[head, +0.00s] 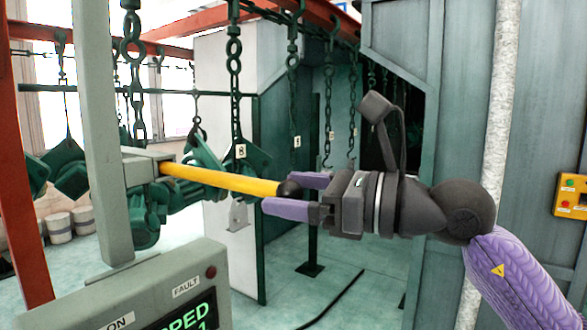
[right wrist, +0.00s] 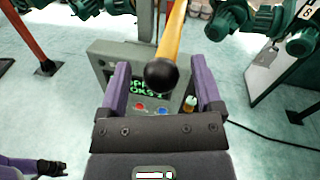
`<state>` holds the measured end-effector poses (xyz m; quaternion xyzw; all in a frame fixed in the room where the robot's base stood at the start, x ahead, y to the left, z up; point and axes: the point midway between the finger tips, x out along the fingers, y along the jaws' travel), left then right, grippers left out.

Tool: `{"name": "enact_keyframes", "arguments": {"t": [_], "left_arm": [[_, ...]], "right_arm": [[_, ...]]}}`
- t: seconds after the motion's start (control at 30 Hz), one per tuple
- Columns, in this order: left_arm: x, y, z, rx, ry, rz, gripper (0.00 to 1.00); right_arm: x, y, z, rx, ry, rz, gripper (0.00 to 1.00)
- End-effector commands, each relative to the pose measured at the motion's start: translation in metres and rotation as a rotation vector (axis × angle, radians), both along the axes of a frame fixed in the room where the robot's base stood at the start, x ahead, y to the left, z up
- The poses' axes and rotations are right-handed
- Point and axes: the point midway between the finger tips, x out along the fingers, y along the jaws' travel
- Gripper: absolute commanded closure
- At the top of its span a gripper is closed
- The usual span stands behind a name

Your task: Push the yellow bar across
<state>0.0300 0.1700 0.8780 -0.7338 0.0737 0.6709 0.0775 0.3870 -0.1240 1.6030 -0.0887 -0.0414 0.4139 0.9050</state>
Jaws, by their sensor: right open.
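The yellow bar (head: 220,180) sticks out to the right from a grey housing (head: 140,168) on a grey post in the head view. It ends in a black ball knob (head: 289,189). My right gripper (head: 281,192) is open, its purple fingers on either side of the knob. In the right wrist view the knob (right wrist: 161,75) lies between the fingers (right wrist: 162,82), with a gap to each. The bar (right wrist: 173,35) runs away behind it. A dark hand (right wrist: 48,167), seemingly my left gripper, shows small at the lower left; its jaws are unclear.
A grey control panel (head: 160,290) with a green display stands at the lower left. Chains (head: 234,75) and green hoist parts (head: 150,215) hang around the bar. A pale vertical pole (head: 502,100) and a yellow button box (head: 571,195) are at the right.

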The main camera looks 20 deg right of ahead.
Motion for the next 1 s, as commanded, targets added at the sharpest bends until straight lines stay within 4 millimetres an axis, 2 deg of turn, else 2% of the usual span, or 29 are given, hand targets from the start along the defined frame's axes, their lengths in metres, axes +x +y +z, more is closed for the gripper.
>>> {"name": "enact_keyframes", "arguments": {"t": [0.3, 0.37, 0.7, 1.0], "left_arm": [[-0.0002, 0.0003, 0.0021, 0.0, 0.0, -0.001, 0.41], [-0.0002, 0.0003, 0.0021, 0.0, 0.0, -0.001, 0.41], [0.0, 0.0004, 0.0022, 0.0, 0.0, -0.002, 0.41], [0.0002, 0.0004, 0.0022, 0.001, 0.0, -0.001, 0.41]], "right_arm": [[0.0039, 0.0046, -0.0012, 0.001, 0.001, 0.001, 0.16], [0.0038, 0.0045, -0.0012, 0.001, 0.002, 0.001, 0.27], [0.0037, 0.0043, -0.001, 0.001, 0.002, 0.001, 0.99], [0.0037, 0.0042, -0.0009, 0.001, 0.002, 0.001, 1.0]]}}
